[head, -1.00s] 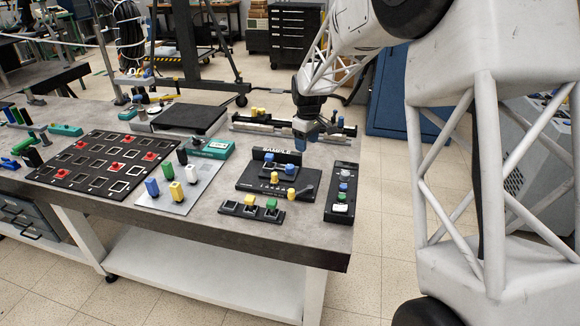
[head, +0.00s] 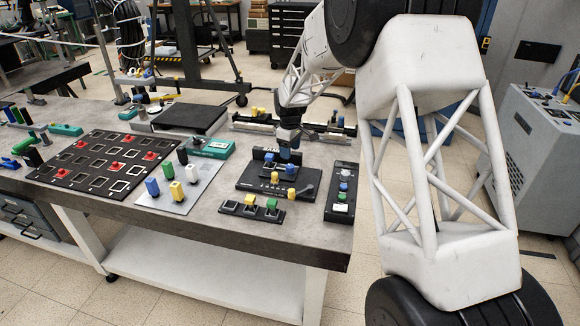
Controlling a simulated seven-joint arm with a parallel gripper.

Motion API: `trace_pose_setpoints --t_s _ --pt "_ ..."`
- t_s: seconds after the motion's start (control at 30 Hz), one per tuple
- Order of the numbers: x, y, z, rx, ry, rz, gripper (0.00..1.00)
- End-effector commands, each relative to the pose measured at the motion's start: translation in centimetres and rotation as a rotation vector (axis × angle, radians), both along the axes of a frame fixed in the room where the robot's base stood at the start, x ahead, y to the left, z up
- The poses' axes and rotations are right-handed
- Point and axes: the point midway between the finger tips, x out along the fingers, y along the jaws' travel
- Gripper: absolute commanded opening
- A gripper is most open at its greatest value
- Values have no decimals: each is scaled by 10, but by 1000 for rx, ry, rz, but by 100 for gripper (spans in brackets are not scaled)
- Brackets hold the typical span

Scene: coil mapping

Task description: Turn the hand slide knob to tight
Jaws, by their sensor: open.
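My gripper (head: 287,149) is small in the head view. It points down over the back part of a black device (head: 250,183) on the bench and covers part of its upright label plate. The jaws are open, and I see nothing held. The device carries blue knobs (head: 291,167) on its raised back part and a yellow knob (head: 275,177) in front. A dark lever (head: 306,192) with a yellow piece stands at its right. I cannot read which of these is the hand slide knob, nor its setting. Whether the fingers touch a blue knob is unclear.
A black panel (head: 341,208) with several knobs lies right of the device. A switch strip (head: 251,214) lies in front. A rail assembly (head: 257,127) with yellow and blue knobs is behind. Left are a metal plate (head: 177,205) with coloured blocks and a dark grid board (head: 125,190).

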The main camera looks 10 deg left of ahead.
Motion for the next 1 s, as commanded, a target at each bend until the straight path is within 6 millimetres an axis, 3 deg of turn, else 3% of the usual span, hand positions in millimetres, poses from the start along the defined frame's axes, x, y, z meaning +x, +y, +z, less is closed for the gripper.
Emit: trace_pose_setpoints --t_s 0.6,1.0 --pt "0 0 -62 -1 1 0 60" --pt "0 0 -76 0 0 0 60"
